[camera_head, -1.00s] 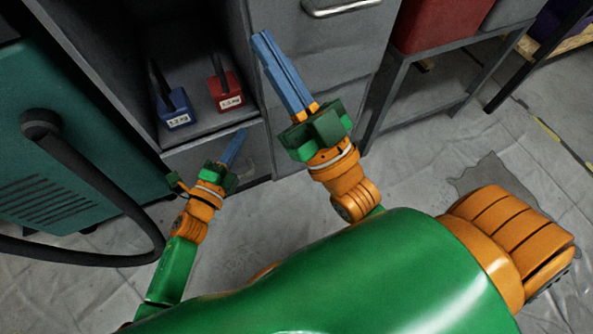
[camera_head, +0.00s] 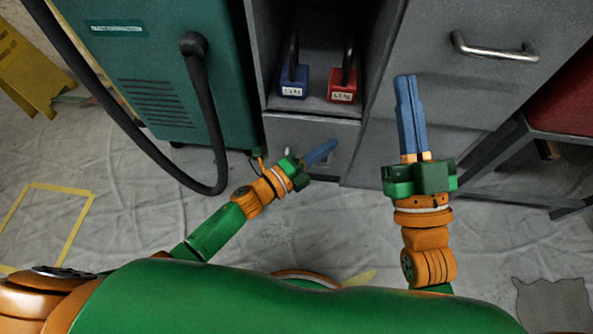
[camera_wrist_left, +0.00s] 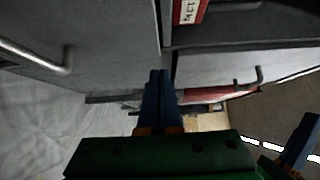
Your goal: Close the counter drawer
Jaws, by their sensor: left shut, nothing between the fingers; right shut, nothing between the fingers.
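The grey counter shows a closed-looking drawer front with a metal handle (camera_head: 495,48) at the upper right. A lower grey panel (camera_head: 290,130) sits under an open compartment; I cannot tell whether it is a drawer or how far out it stands. My left gripper (camera_head: 332,146) is shut and empty, its blue fingers in front of that lower panel; contact is unclear. In the left wrist view its fingers (camera_wrist_left: 162,76) point at grey fronts, with a metal handle (camera_wrist_left: 45,58) at the left. My right gripper (camera_head: 405,78) is shut and empty, raised before the right-hand front.
A blue weight (camera_head: 293,82) and a red weight (camera_head: 342,84) stand in the open compartment. A teal machine (camera_head: 160,75) with a black hose (camera_head: 130,135) is at the left. A red bin (camera_head: 565,105) on a metal frame is at the right.

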